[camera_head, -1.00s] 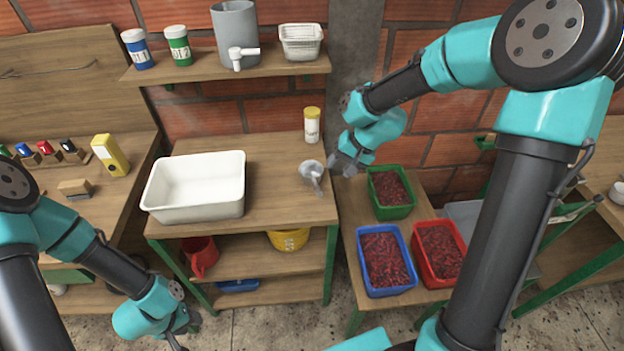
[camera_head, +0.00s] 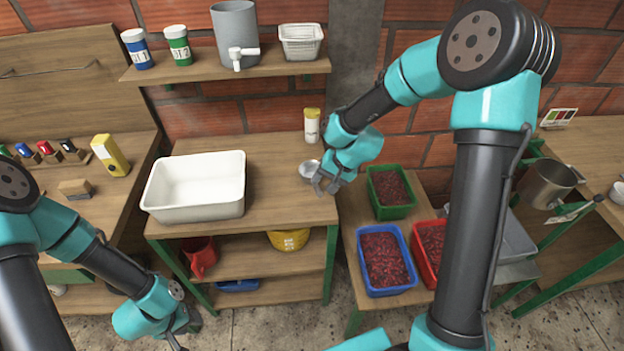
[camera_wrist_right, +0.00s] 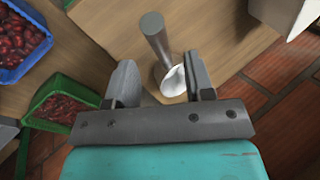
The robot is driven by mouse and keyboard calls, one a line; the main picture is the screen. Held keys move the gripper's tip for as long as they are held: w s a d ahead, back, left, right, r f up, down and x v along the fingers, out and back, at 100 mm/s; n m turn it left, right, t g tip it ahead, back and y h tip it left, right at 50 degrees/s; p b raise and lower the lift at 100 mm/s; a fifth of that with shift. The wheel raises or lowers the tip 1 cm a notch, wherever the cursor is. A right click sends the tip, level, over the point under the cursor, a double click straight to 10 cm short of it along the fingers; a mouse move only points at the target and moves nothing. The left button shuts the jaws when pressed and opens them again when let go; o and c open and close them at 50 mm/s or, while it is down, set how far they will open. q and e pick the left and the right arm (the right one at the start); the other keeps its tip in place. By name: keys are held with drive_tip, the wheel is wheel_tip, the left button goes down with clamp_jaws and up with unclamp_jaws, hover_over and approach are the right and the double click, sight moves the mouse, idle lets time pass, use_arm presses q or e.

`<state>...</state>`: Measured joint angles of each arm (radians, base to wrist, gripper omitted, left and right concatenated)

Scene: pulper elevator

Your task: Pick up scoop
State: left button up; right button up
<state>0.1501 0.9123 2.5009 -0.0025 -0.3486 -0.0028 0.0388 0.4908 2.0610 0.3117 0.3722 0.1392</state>
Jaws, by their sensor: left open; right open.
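The grey metal scoop (camera_head: 308,169) lies on the wooden table beside the white basin, partly hidden by my right gripper in the head view. In the right wrist view the scoop's cylindrical handle (camera_wrist_right: 156,36) stands out between and beyond my fingertips, with its bowl lower down between the fingers. My right gripper (camera_head: 325,184) is open, with one finger on each side of the scoop; I cannot tell whether they touch it. It also shows in the right wrist view (camera_wrist_right: 160,85). My left gripper (camera_head: 182,333) is open and empty, low at the front left.
The white basin (camera_head: 195,212) stands left of the scoop. Green (camera_head: 407,211), blue (camera_head: 385,292) and red (camera_head: 421,275) crates of red cherries stand on a lower table to the right.

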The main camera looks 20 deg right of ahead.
sight(317, 189)
drive_tip(key=shift+x, duration=2.15)
drive_tip(key=shift+a, duration=0.15)
drive_tip(key=shift+c, duration=0.4)
clamp_jaws()
